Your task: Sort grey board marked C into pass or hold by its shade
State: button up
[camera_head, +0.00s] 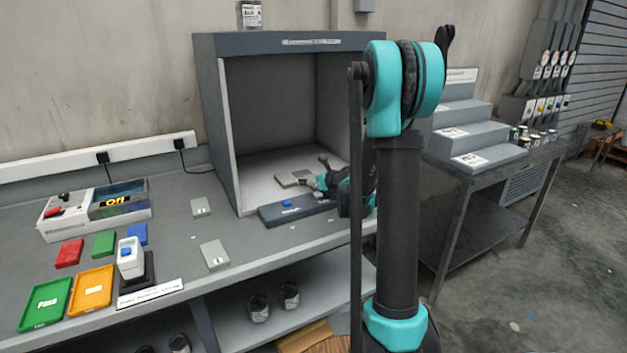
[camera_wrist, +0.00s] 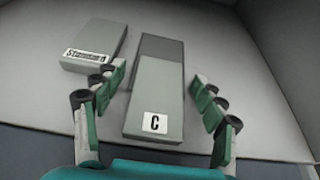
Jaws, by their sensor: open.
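The grey board marked C (camera_wrist: 153,95) lies flat in the middle of the wrist view, its label at the near end. Its far end looks darker than the rest; I cannot tell whether this is shade or a second surface. My gripper (camera_wrist: 159,82) is open, with one finger on each side of board C and gaps showing. A grey board labelled Standard (camera_wrist: 96,42) lies to the left. In the head view my gripper (camera_head: 314,173) is inside the booth (camera_head: 228,125). The green Pass tray (camera_head: 46,304) and an orange tray (camera_head: 92,291), its lettering unclear, lie at the bench's left.
Two more grey boards (camera_head: 214,255) lie on the bench outside the booth. A dark bar with a blue button (camera_head: 290,210) runs along the booth's front edge. A handheld meter (camera_head: 131,258) stands beside the trays. The booth's side walls flank my arm.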

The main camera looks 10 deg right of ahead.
jog(key=v, duration=1.2)
jog(key=shift+s+f, duration=0.1)
